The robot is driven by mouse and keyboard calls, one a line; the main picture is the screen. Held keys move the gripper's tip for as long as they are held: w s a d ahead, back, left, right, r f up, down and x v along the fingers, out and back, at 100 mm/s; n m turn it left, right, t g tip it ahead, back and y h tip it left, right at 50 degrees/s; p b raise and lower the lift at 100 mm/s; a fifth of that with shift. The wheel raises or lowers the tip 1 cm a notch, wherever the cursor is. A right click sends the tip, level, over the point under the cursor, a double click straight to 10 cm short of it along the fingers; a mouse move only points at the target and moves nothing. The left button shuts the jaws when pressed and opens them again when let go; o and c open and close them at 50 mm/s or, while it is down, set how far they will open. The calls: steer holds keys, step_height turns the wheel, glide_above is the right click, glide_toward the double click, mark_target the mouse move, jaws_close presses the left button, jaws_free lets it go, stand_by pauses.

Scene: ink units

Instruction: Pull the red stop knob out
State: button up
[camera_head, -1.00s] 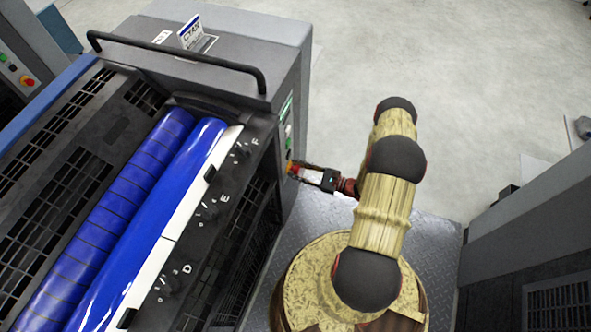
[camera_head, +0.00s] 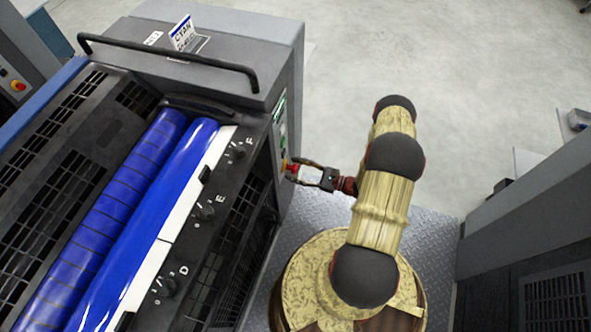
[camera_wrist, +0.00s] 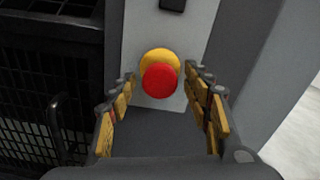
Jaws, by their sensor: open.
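The red stop knob (camera_wrist: 160,80) sits on a round yellow base (camera_wrist: 159,56) on a light grey panel (camera_wrist: 190,28). In the wrist view it lies between and just beyond my gripper's two spread fingers. My gripper (camera_wrist: 160,84) is open, with a gap on both sides of the knob and nothing held. In the head view the red knob (camera_head: 292,168) shows small on the machine's right side face, and my gripper (camera_head: 296,170) reaches it from the right. Whether a finger touches the knob cannot be told.
The grey printing unit (camera_head: 262,95) with blue rollers (camera_head: 150,200) fills the left. A black handrail (camera_head: 170,62) crosses its top. Another grey machine (camera_head: 530,240) stands at the right. A treadplate floor (camera_head: 425,250) lies between them.

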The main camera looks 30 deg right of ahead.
steer(key=v, duration=1.2)
stand_by(0.3)
